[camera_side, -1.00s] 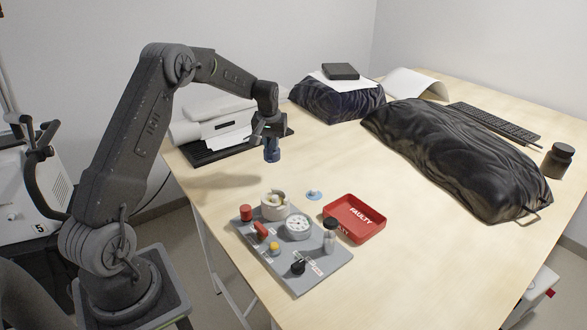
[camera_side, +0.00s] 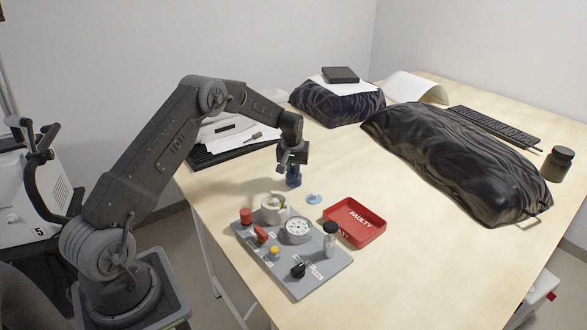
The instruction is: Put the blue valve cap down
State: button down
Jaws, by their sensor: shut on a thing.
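The blue valve cap (camera_side: 293,178) is a small dark blue cylinder. My gripper (camera_side: 293,166) is shut on it and points down. The cap is upright, behind the grey panel and just above or on the wooden table (camera_side: 390,280); I cannot tell if it touches. My fingers hide its upper part. A light blue disc (camera_side: 314,198) lies on the table, to the right of and nearer than the cap.
The grey panel (camera_side: 318,278) carries a white cup-like housing (camera_side: 273,208), a gauge (camera_side: 298,230) and several knobs. A red tray marked FAULTY (camera_side: 355,222) stands right of it. A black-covered bundle (camera_side: 455,160) lies farther right.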

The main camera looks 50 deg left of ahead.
jog(key=shift+f, duration=0.3)
jog(key=c, duration=1.1)
grip_release()
jog(key=shift+r, duration=0.1)
